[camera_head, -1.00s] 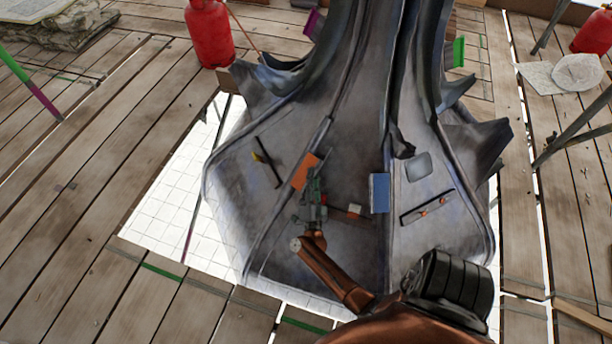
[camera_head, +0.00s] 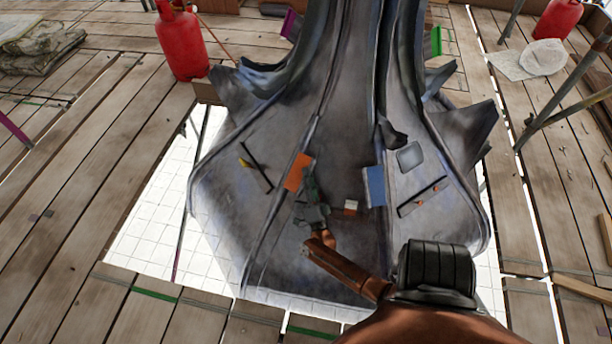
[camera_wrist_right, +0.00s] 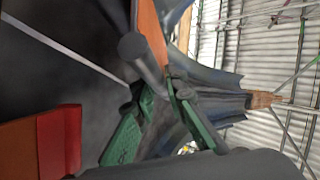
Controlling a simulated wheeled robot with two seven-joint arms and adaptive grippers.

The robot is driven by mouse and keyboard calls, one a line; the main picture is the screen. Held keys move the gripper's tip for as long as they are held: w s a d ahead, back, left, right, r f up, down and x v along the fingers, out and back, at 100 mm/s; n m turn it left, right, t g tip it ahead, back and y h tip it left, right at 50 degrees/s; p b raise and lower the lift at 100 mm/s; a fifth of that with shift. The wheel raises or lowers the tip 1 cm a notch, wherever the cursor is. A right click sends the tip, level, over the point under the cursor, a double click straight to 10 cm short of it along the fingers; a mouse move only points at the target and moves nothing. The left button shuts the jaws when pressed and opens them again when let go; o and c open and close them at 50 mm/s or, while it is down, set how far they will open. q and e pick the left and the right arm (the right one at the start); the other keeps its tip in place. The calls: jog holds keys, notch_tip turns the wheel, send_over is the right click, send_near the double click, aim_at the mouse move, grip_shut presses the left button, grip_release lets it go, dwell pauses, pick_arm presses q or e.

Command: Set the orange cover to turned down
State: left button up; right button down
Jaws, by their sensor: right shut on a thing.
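The orange cover (camera_head: 298,172) is a small tilted panel on the grey spire's sloping face, left of the middle in the head view. In the right wrist view the orange cover (camera_wrist_right: 151,32) shows at the top, with a grey rod along its edge. My right gripper (camera_head: 309,190) is at the cover's lower right edge. Its green fingers (camera_wrist_right: 158,110) show in the wrist view, closed at the cover's grey rod; the exact contact is partly hidden. My left gripper is not in view.
A blue panel (camera_head: 374,186) and a small pale block (camera_head: 351,206) are right of the gripper. A slotted bar (camera_head: 422,197) lies farther right, and a dark bar (camera_head: 257,168) left. A red gas bottle (camera_head: 181,45) stands at the back left on the plank floor.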

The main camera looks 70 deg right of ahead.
jog(key=c, duration=1.9)
grip_release()
jog(key=shift+d, duration=0.1)
jog(key=shift+c, duration=0.2)
jog(key=shift+f, duration=0.1)
jog(key=v, duration=1.2)
